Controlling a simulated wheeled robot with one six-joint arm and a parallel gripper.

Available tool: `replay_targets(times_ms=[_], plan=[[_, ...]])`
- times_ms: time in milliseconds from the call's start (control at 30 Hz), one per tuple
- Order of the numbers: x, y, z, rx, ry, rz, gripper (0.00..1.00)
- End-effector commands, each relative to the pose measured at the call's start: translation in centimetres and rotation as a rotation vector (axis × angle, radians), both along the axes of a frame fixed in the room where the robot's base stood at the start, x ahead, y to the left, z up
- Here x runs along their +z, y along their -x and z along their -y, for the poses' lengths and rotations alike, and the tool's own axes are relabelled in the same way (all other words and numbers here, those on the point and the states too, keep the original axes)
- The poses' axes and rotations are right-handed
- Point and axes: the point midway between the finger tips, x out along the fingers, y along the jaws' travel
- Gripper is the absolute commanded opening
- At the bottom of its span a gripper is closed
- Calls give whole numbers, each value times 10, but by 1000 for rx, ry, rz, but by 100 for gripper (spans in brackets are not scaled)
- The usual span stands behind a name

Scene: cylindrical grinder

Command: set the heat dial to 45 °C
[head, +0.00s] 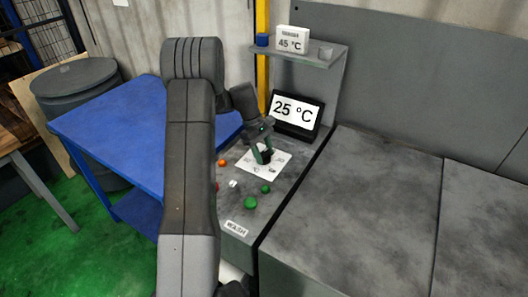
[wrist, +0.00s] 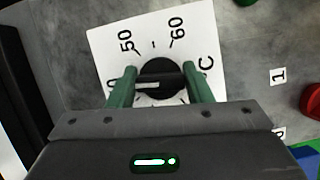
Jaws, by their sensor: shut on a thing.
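The heat dial is a black round knob (wrist: 160,76) on a white scale plate (wrist: 105,50) with printed numbers; 50 and 60 are readable in the wrist view. The knob has a pale pointer bar. My gripper (wrist: 160,84) has its two green fingers on either side of the knob, shut on it. In the head view my gripper (head: 262,153) reaches down onto the scale plate (head: 282,163), hiding most of the knob. The display (head: 296,112) behind reads 25 °C. A white card (head: 292,39) on the shelf above reads 45 °C.
Green buttons (head: 250,203), an orange button (head: 222,163) and a WASH label (head: 237,229) lie on the panel near the dial. The shelf (head: 300,55) overhangs behind. A blue table (head: 120,125) stands left. A wide grey machine cover (head: 370,210) is right.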

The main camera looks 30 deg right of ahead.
Motion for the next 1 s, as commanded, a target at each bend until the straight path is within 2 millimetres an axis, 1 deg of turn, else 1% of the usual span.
replay_targets(times_ms=[200, 433, 700, 1000], plan=[[1, -1, 1, -174, 1, 2, 23], [1, -1, 1, -300, 2, 3, 23], [1, -1, 0, -369, 0, 3, 23], [1, -1, 1, -380, 2, 3, 23]])
